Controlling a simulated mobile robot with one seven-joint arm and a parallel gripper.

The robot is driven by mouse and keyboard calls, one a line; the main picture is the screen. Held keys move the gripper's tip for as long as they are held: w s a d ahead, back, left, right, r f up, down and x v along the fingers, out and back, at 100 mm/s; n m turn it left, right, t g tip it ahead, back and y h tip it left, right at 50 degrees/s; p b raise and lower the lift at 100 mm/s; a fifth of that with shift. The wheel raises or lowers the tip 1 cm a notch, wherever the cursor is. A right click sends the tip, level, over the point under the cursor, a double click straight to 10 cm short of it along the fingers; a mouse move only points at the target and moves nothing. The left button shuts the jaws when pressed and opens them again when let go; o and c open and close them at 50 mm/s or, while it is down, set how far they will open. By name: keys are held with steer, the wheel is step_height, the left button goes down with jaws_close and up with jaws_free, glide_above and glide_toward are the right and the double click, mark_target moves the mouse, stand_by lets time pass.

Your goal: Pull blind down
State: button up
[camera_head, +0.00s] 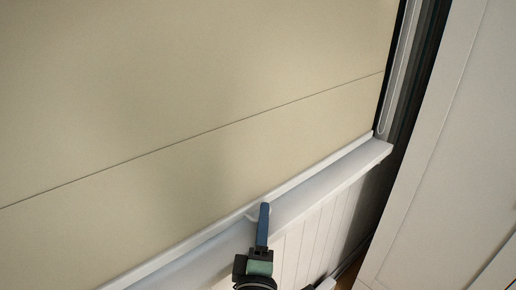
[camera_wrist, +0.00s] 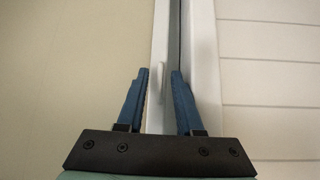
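The blind (camera_head: 190,110) is a beige sheet with a thin seam line, filling most of the head view. It reaches down to a white bottom rail (camera_head: 320,167) close to the white sill. In the wrist view the blind (camera_wrist: 70,70) is on the left and the rail (camera_wrist: 160,45) runs along its edge. My gripper (camera_head: 264,210) is at the rail and sill. In the wrist view its blue fingers (camera_wrist: 160,74) are apart, with nothing clearly held. Contact with the tab cannot be told.
The white sill (camera_head: 345,178) juts out above a white panelled wall (camera_head: 320,222). A looped cord (camera_head: 400,70) hangs at the window's right side. A large pale panel (camera_head: 450,150) stands close on the right.

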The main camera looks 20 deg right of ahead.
step_height(320, 180, up, 28)
steer(key=p, duration=2.5)
steer(key=r+b+v, duration=0.1)
steer(key=b+v, duration=0.1)
steer(key=v, duration=1.1)
steer(key=shift+f+b, duration=0.4)
steer(key=shift+f, duration=0.1)
steer(key=shift+s+f, duration=0.15)
